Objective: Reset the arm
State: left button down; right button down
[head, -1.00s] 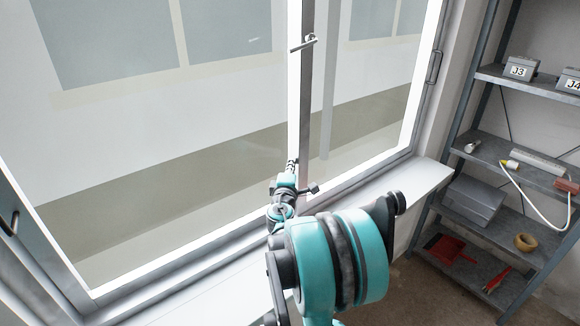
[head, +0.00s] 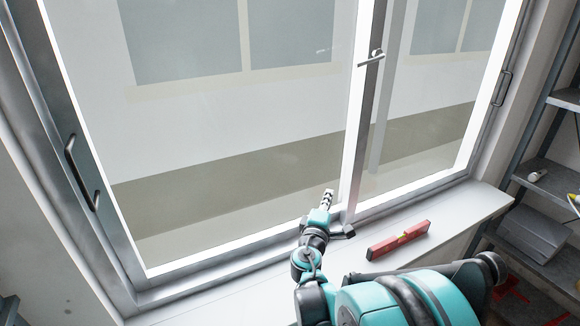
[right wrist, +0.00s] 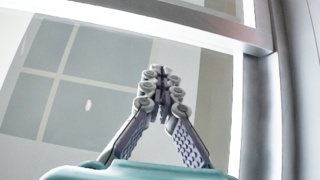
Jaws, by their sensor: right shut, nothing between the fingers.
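My right arm comes in from the bottom right in the head view, teal and dark grey. Its gripper (head: 327,199) is in front of the lower part of the window, close to the middle post, and points up. In the right wrist view the fingers of this gripper (right wrist: 160,85) meet at the tips, with nothing between them. The window glass and frame show behind them. My left gripper does not show.
A window (head: 220,180) with a middle post and a handle (head: 374,57) fills most of the head view. A red spirit level (head: 398,240) lies on the white sill (head: 450,230). A grey metal shelf (head: 545,190) stands at the right.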

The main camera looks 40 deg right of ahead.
jog(key=s+a+f+m+g+y+b, duration=0.1)
jog(key=a+f+y, duration=0.4)
jog(key=a, duration=0.7)
jog(key=s+a+f+m+y+b, duration=0.3)
jog(key=a+f, duration=0.4)
jog(key=a, duration=0.5)
jog(key=s+a+f+m+g+y+b, duration=0.1)
jog(key=a+f+y, duration=0.5)
jog(key=a, duration=0.6)
jog(key=s+m+y+b, duration=0.1)
jog(key=s+b, duration=0.1)
jog(key=s, duration=0.1)
jog(key=shift+s+a+g, duration=0.15)
jog(key=shift+g, duration=0.15)
jog(key=shift+f, duration=0.1)
